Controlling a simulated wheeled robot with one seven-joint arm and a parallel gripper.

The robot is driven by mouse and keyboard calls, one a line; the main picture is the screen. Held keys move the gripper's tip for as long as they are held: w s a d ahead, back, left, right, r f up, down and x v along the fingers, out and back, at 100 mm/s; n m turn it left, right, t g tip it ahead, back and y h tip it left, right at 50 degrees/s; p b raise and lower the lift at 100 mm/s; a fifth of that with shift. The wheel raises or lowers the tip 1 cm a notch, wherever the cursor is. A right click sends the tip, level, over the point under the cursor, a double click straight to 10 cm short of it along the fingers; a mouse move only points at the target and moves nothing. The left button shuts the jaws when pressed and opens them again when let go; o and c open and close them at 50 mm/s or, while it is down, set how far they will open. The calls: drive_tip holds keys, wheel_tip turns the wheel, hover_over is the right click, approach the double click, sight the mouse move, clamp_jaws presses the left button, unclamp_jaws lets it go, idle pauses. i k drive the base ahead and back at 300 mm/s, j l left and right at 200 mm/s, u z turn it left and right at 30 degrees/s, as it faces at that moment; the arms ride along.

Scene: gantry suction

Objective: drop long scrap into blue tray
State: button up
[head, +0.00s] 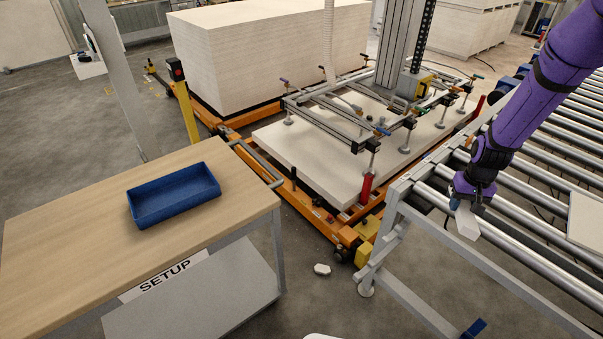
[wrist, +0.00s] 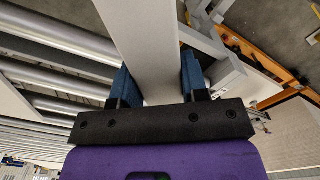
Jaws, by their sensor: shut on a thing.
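My gripper (head: 467,203) is at the end of the purple arm, over the near end of the roller conveyor at the right in the head view. It is shut on a long white scrap (head: 467,225), which hangs below the fingers. In the wrist view the scrap (wrist: 146,40) runs between the two blue fingers (wrist: 153,85) and out of the top of the picture. The blue tray (head: 172,213) sits on the wooden table at the left, well apart from my gripper. It looks empty.
The wooden table (head: 60,235) has bare room around the tray. The roller conveyor (head: 530,225) carries a white panel (head: 586,220). Between table and conveyor stand an orange lift frame (head: 335,232) and a suction gantry (head: 335,115). A small white piece (head: 322,269) lies on the floor.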

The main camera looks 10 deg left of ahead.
sight(176, 197)
drive_tip(key=i+j+u, duration=0.1)
drive_tip(key=j+u, duration=0.35)
drive_tip(key=i+j+u, duration=0.15)
drive_tip(key=j+u, duration=0.3)
drive_tip(key=i+j+u, duration=0.2)
drive_tip(key=j+u, duration=0.25)
drive_tip(key=i+j, duration=0.4)
